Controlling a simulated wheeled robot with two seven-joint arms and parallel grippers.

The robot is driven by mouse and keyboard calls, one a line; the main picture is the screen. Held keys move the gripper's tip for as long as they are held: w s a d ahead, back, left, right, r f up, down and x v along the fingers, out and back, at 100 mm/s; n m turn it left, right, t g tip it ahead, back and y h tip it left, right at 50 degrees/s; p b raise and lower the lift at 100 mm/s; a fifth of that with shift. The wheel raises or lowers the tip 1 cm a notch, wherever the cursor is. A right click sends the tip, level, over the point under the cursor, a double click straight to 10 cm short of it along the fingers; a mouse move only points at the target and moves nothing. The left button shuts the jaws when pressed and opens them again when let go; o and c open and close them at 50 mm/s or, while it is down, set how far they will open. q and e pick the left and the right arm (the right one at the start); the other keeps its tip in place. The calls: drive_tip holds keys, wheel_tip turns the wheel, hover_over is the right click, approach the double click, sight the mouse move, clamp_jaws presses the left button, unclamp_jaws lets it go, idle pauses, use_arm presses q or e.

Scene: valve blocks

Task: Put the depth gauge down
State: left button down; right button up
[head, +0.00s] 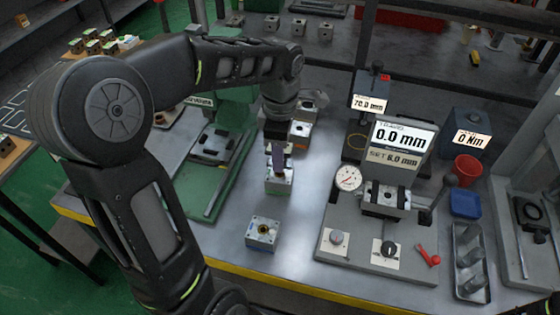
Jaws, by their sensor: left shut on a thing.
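My left arm comes in from the left and reaches across the table. My left gripper (279,142) points down above the middle of the table and is shut on a thin, dark purple piece (278,160), which looks like the depth gauge. The gauge stands roughly upright over a silver valve block (279,182). I cannot tell whether its lower end touches the block or goes into it. The gripper's fingers are small and partly hidden by the wrist. My right gripper is not in view.
Another valve block (263,233) lies nearer the front edge. A green fixture (205,205) stands left.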

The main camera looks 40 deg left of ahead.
use_arm(q)
drive_tip(key=shift+f, duration=1.5)
drive_tip(key=shift+f, duration=0.2)
drive_tip(key=c, duration=0.9)
unclamp_jaws()
drive_tip(key=shift+r, duration=0.1)
wheel_tip(320, 180, up, 12)
drive_tip(key=shift+r, duration=0.1)
